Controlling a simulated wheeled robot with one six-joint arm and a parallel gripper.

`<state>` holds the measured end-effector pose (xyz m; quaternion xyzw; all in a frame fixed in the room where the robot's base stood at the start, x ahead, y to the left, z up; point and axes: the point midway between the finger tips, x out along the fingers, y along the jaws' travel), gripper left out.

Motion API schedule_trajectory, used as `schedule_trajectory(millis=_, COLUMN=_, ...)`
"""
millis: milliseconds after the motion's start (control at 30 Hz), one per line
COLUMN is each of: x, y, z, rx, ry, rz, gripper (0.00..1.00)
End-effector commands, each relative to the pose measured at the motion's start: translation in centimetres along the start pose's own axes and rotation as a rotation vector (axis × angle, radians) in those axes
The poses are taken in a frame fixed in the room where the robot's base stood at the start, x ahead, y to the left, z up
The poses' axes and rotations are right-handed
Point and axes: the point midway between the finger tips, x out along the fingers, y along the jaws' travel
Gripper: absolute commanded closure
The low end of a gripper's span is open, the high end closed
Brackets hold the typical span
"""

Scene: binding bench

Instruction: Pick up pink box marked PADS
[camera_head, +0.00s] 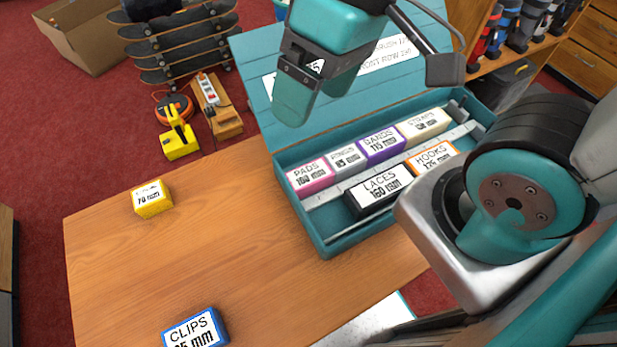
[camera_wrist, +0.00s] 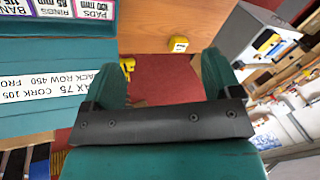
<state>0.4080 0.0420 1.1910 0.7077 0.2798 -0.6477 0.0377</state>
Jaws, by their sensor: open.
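The pink box marked PADS (camera_head: 310,177) stands in the back row of the teal case (camera_head: 322,239), at its left end, beside the grey PINGS or RINGS box (camera_head: 346,158). In the wrist view the pink PADS box (camera_wrist: 95,10) shows at the top left, partly cut off by the frame edge. My gripper (camera_head: 310,105) hangs above and behind the case, in front of its raised lid, apart from the pink box. In the wrist view its two fingers (camera_wrist: 165,75) are spread with nothing between them.
The back row also holds purple BANDS (camera_head: 381,143) and a cream box (camera_head: 424,123); the front row holds black LACES (camera_head: 380,188) and orange HOOKS (camera_head: 433,158). A yellow box (camera_head: 152,197) and blue CLIPS box (camera_head: 195,329) lie on the wooden bench (camera_head: 230,250), otherwise clear at left.

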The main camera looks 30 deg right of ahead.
Motion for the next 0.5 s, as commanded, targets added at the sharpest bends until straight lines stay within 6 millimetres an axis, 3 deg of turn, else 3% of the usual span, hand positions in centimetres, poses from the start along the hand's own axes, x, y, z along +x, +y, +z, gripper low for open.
schedule_trajectory(millis=400, x=8.9, y=10.7, z=-2.6, rx=1.472, ry=0.046, rz=0.145, gripper=0.13)
schedule_trajectory(millis=500, x=10.3, y=12.7, z=-2.7, rx=1.744, ry=0.08, rz=0.176, gripper=0.13)
